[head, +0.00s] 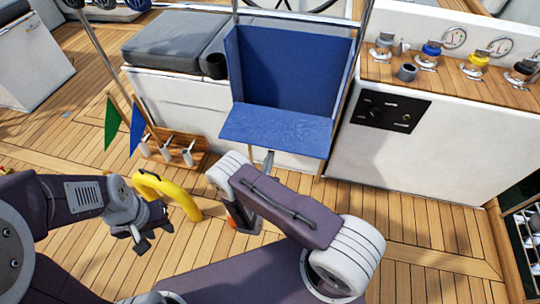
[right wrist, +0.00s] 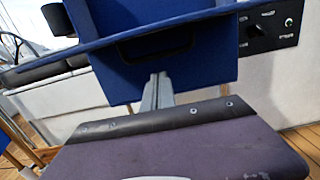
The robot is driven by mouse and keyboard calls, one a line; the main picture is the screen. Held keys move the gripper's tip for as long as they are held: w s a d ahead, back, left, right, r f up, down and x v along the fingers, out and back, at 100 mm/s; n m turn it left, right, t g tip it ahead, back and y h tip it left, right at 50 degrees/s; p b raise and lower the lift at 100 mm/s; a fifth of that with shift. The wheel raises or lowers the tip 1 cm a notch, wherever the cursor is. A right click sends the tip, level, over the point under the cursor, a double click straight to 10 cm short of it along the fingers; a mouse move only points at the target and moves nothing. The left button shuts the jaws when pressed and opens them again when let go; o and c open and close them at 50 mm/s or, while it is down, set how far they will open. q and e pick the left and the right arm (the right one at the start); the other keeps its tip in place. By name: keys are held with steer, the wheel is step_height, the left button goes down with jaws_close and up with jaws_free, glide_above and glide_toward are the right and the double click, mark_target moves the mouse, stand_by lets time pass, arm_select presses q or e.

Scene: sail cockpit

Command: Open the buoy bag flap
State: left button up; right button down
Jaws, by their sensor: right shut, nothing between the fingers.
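The blue buoy bag (head: 295,65) hangs upright against the white cockpit seat in the head view. Its flat blue panel, seemingly the flap (head: 275,130), juts out toward me at the bag's lower front. My right gripper (head: 268,160) is shut and empty just below this panel's front edge; I cannot tell whether it touches. In the right wrist view the shut fingers (right wrist: 157,90) stand before the blue bag (right wrist: 190,75), below a dark handle or slot (right wrist: 155,42). My left gripper (head: 148,238) is open and empty over the deck, apart from the bag.
A wooden rack (head: 180,155) with green and blue flags is left of the bag. A white console (head: 420,135) stands at right. The deck at front right is clear.

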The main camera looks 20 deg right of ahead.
mark_target(269, 147)
steer(key=shift+r, duration=0.8)
steer(key=shift+g+y, duration=0.7)
steer(key=shift+g, duration=0.2)
steer(key=r+p, duration=0.1)
steer(key=p, duration=0.2)
steer(key=r+p, duration=0.4)
steer(key=p, duration=0.1)
steer(key=shift+s+a+p, duration=0.2)
steer(key=shift+s+p, duration=0.1)
steer(key=shift+s, duration=0.05)
steer(key=shift+r+p, duration=0.4)
steer(key=shift+p, duration=0.1)
